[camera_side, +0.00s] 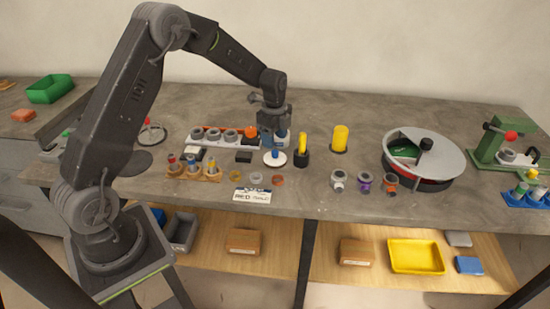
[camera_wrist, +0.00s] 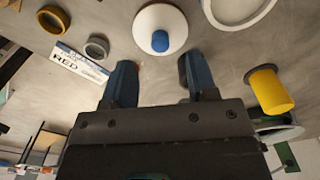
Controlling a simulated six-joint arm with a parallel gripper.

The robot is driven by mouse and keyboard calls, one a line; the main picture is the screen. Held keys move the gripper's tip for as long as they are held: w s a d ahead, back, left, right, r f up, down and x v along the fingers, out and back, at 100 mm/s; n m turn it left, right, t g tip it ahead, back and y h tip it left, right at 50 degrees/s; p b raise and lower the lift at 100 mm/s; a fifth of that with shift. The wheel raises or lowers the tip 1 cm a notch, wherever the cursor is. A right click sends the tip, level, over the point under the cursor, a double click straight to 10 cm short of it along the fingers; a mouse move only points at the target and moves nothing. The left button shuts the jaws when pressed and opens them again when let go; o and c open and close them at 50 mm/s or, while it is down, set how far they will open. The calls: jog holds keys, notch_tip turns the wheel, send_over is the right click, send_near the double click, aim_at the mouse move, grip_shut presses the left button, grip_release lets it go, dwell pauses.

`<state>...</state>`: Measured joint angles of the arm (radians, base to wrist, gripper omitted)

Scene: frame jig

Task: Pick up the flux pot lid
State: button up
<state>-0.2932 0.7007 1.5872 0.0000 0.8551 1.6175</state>
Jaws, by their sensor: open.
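A white round lid with a blue knob (camera_side: 275,157), which looks like the flux pot lid, lies on the grey bench in the side view. In the wrist view the same lid (camera_wrist: 148,22) is at the top middle, its blue knob facing up. My gripper (camera_side: 274,138) hangs just behind and above the lid in the side view. Its blue fingers are apart with nothing between them, as the wrist view (camera_wrist: 158,78) shows. The lid lies beyond the fingertips there, apart from them.
A yellow stick in a black holder (camera_side: 302,150) stands close to the lid's right, with a yellow cylinder (camera_side: 340,138) farther right. A label card (camera_side: 252,195) and small rings lie in front. A row of grey round parts (camera_side: 213,134) is at left. A round carousel (camera_side: 450,158) is at right.

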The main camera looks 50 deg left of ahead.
aim_at(275, 151)
jog(key=shift+d+f, duration=0.1)
jog(key=shift+f, duration=2.7)
grip_shut()
jog(key=shift+r, duration=0.1)
